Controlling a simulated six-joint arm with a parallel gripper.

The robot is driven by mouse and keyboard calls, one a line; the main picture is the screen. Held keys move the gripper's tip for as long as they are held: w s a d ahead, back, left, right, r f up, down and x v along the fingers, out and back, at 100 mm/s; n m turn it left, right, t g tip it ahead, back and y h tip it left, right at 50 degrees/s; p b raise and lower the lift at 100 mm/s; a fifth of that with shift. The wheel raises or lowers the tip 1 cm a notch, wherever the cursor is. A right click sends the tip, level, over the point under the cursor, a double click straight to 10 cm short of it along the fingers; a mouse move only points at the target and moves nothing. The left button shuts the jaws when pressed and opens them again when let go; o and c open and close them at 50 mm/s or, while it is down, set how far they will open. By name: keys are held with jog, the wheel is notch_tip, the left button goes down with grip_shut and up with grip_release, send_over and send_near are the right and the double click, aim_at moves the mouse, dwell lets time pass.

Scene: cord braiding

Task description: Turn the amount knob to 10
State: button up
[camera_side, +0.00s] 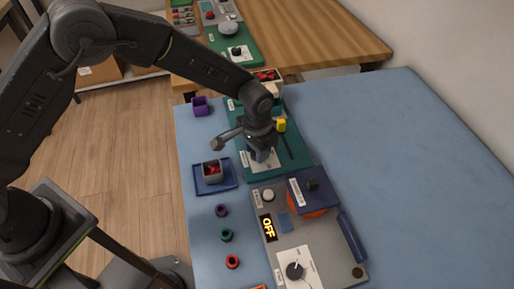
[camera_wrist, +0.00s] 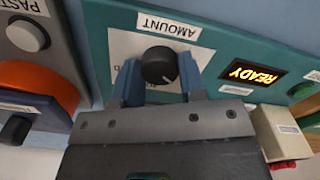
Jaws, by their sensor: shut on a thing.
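The black amount knob (camera_wrist: 159,66) sits on a white dial plate on the teal panel (camera_wrist: 110,12), beside an upside-down AMOUNT label (camera_wrist: 168,25). My gripper (camera_wrist: 160,82) is shut on the knob, with one blue finger at each side. The knob shows a pale pointer line, but most of the scale is hidden by the fingers and gripper body, so its setting cannot be read. A lit display (camera_wrist: 253,73) on the panel reads READY. In the side view, my gripper (camera_side: 262,156) is down at the teal panel (camera_side: 292,172) and covers the knob.
A grey machine (camera_side: 328,262) with an OFF display (camera_side: 268,228) and a dark blue block stands in front of the panel. A small cup on a blue tray (camera_side: 229,184) and several coloured rings lie to the left. The blue table (camera_side: 400,150) is clear at right.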

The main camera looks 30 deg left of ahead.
jog(key=shift+n, duration=0.3)
jog(key=o, duration=0.9)
notch_tip(320, 180, up, 14)
jog(key=shift+f, duration=0.1)
dwell(0.3)
notch_tip(320, 180, up, 7)
jog(key=shift+r, duration=0.1)
dwell(0.7)
